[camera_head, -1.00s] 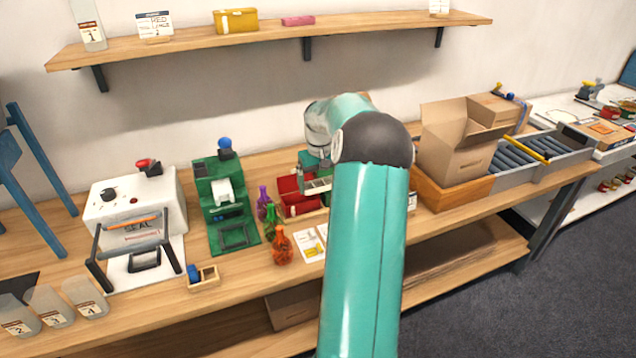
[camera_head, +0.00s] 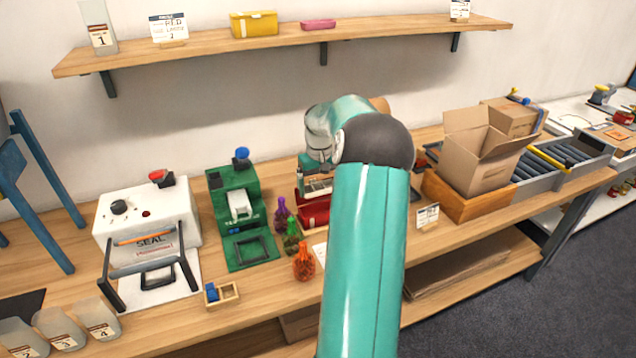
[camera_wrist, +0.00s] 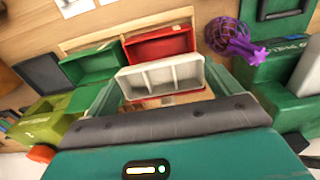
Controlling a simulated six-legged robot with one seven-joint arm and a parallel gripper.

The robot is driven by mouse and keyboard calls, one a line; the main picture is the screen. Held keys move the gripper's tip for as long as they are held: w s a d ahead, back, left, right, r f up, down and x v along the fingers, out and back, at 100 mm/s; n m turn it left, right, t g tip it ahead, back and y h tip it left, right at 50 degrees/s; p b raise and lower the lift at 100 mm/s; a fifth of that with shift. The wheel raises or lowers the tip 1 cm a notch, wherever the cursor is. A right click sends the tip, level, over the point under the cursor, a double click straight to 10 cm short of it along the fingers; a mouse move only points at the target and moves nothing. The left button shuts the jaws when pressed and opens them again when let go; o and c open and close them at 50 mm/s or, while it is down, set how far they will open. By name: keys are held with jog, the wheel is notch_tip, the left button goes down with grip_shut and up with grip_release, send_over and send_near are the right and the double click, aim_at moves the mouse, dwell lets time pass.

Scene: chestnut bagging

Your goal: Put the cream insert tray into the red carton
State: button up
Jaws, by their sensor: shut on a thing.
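The cream insert tray (camera_wrist: 165,78), with three compartments, is held in my gripper (camera_wrist: 163,88), which is shut on it. In the wrist view the red carton (camera_wrist: 158,44) is open and lies just beyond the tray. The tray's far edge overlaps the carton's near side in the picture; I cannot tell whether they touch. In the head view my gripper (camera_head: 318,182) hangs with the tray at the carton (camera_head: 314,213), which is partly hidden by my arm.
A green carton (camera_wrist: 92,64) lies left of the red one in the wrist view. A cardboard box (camera_head: 480,150) stands to the right.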

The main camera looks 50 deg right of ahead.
jog(key=shift+s+f, duration=0.15)
jog(key=shift+f, duration=2.8)
jog(key=o, duration=0.7)
jog(key=shift+r, duration=0.1)
jog(key=shift+r, duration=4.4)
